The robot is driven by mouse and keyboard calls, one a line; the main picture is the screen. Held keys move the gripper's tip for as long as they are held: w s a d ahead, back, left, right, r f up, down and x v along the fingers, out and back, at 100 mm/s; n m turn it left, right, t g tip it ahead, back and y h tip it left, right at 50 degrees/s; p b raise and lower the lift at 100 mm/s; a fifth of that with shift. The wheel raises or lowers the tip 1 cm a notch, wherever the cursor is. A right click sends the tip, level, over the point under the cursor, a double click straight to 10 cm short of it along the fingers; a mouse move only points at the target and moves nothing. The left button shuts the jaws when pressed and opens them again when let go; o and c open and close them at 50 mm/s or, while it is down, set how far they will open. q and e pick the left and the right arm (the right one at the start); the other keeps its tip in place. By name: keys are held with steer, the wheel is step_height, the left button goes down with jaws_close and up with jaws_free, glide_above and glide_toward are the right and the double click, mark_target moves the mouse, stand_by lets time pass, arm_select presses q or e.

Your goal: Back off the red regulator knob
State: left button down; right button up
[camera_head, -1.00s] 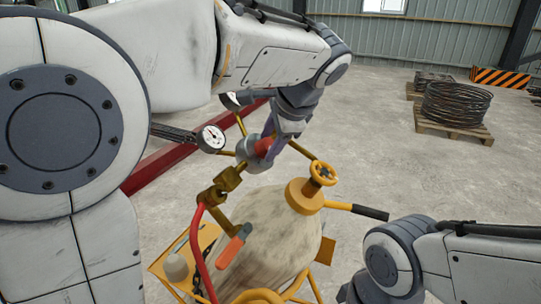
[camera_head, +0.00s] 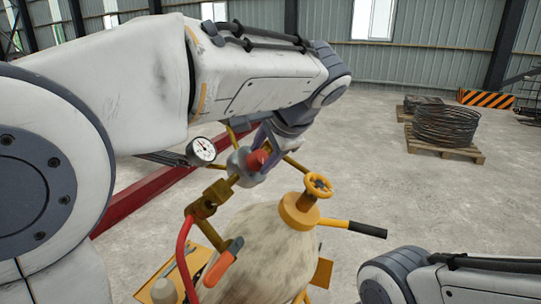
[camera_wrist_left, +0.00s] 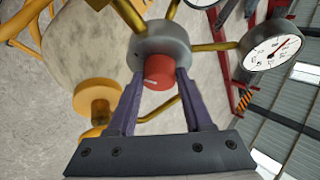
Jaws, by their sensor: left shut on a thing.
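The red regulator knob (camera_wrist_left: 156,71) sits on the round grey regulator body (camera_wrist_left: 162,42) in the left wrist view. It also shows in the head view (camera_head: 258,160), partly covered by my gripper. My left gripper (camera_wrist_left: 156,80) has its two purple fingers on either side of the knob and is shut on it. The same gripper shows in the head view (camera_head: 262,158). A round white gauge (camera_head: 202,151) with a dark rim sits left of the regulator. My right arm shows at the lower right of the head view, but its gripper is out of the picture.
A pale tank (camera_head: 265,250) with a yellow handwheel valve (camera_head: 318,186) stands below the regulator. A red hose (camera_head: 184,255) and an orange-handled lever (camera_head: 222,264) are close by. Wire coils on a pallet (camera_head: 447,146) stand far right on open concrete floor.

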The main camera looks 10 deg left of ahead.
arm_select(q)
steer(key=shift+c, duration=1.5)
jaws_free()
steer(key=v, duration=1)
steer(key=shift+s+r, duration=0.15)
steer(key=shift+r, duration=0.05)
steer(key=shift+d, duration=0.1)
steer(key=s+d+f+g+h, duration=0.1)
steer(key=s+f+g+h, duration=0.1)
steer(key=s+f, duration=0.5)
steer(key=s+d+f+n+g+h, duration=0.1)
steer(key=s+f+g+h, duration=0.1)
steer(key=s+f, duration=0.5)
steer(key=s+d+f+n+g+h, duration=0.1)
steer(key=s+f, duration=0.6)
steer(key=f, duration=0.9)
steer(key=shift+d+g+h, duration=0.5)
steer(key=shift+h, duration=0.3)
